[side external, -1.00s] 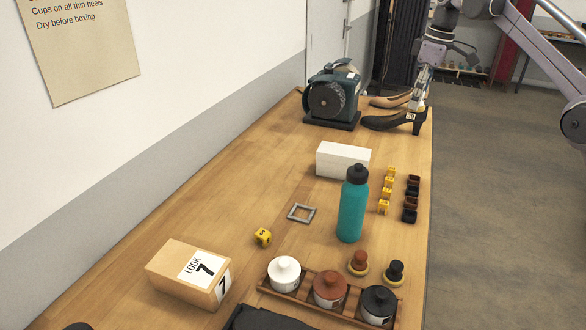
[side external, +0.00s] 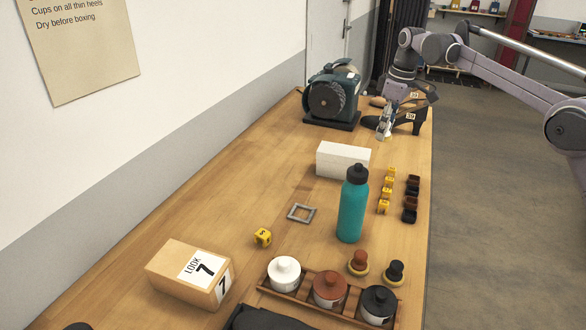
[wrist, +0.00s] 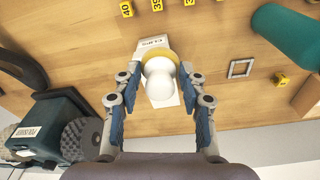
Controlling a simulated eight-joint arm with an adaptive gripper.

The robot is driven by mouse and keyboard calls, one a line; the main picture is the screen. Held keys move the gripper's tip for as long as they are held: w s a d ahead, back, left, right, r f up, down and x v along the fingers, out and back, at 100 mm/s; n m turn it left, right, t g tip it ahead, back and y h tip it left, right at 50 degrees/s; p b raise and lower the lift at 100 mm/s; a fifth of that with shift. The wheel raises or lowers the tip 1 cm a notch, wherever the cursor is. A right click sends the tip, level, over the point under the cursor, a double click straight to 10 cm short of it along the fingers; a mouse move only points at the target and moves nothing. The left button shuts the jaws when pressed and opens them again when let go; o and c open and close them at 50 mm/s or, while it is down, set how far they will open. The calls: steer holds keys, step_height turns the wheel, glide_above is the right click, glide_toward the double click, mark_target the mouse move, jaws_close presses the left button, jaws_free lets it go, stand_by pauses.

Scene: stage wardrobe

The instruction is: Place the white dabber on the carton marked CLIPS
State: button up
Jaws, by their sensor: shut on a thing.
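My gripper (wrist: 163,78) is shut on the white dabber (wrist: 160,84), a round white knob with a yellowish pad edge, held between the two fingertips. In the wrist view the white carton (wrist: 152,43) lies beyond the dabber, with CLIPS lettering partly showing; the dabber covers much of it. In the side external view the carton (side external: 342,160) lies on the bench, its lettering not readable there. My gripper (side external: 384,132) is behind and to the right of it, in front of the black shoe. The dabber cannot be made out clearly there.
A teal bottle (side external: 352,205) stands just in front of the carton. A grinder (side external: 333,97) is behind left, and a black heeled shoe (side external: 412,124) behind right. Yellow number tags (side external: 386,195) line the right side. The bench left of the carton is clear.

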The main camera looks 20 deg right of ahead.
mark_target(361, 159)
steer(key=w+a+f, duration=0.2)
steer(key=a, duration=0.1)
steer(key=shift+w+a+f, duration=0.1)
steer(key=shift+a+f, duration=0.1)
steer(key=shift+a, duration=0.05)
steer(key=shift+w+a+f, duration=0.15)
steer(key=shift+a+f, duration=0.1)
steer(key=shift+f, duration=1.95)
steer(key=shift+f, duration=0.15)
steer(key=o, duration=0.9)
steer(key=shift+o, duration=0.2)
